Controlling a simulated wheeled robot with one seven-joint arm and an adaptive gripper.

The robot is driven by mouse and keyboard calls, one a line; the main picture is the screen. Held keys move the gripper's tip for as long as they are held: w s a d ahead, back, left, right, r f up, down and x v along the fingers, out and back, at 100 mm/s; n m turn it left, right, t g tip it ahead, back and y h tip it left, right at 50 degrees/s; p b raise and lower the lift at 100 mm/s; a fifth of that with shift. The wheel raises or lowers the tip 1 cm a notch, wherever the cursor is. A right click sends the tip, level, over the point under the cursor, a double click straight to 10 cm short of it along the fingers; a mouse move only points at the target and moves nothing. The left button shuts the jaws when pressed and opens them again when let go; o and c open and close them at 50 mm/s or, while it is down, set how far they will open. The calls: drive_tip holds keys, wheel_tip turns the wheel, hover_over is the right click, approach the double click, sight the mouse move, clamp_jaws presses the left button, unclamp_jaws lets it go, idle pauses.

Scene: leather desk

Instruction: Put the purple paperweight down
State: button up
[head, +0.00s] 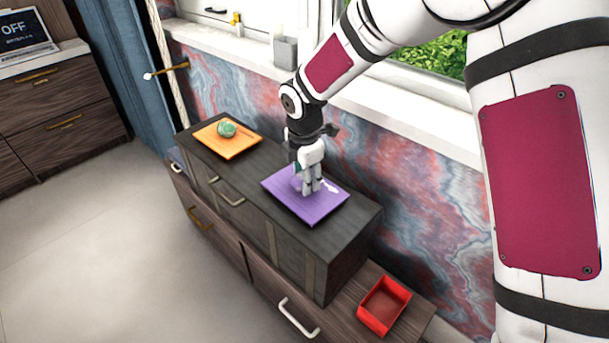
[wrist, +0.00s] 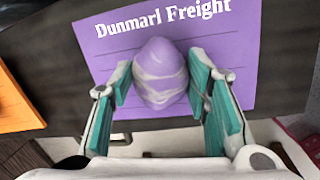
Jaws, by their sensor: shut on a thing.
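The purple paperweight (wrist: 160,73) is egg-shaped with pale streaks and sits between my finger pads in the wrist view. My gripper (wrist: 160,84) is shut on it; the gripper also shows in the head view (head: 311,188), pointing down over the purple mat (head: 312,212). In the wrist view the purple mat (wrist: 235,75) reads "Dunmarl Freight" and lies directly beneath the paperweight. In the head view the gripper mostly hides the paperweight. I cannot tell whether its underside touches the mat.
An orange mat (head: 240,151) with a round green thing (head: 227,129) on it lies to the left on the same dark cabinet top (head: 340,226). A red open tray (head: 384,304) stands on a lower surface at the right. The patterned wall (head: 400,170) rises behind the cabinet.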

drive_tip(key=o, duration=1.3)
drive_tip(key=shift+f, duration=0.15)
drive_tip(key=r, duration=0.4)
drive_tip(key=s+r+p, duration=0.1)
drive_tip(key=r, duration=0.3)
drive_tip(key=s+r+p, duration=0.1)
drive_tip(key=r, duration=0.3)
drive_tip(key=shift+s+d+r, duration=0.1)
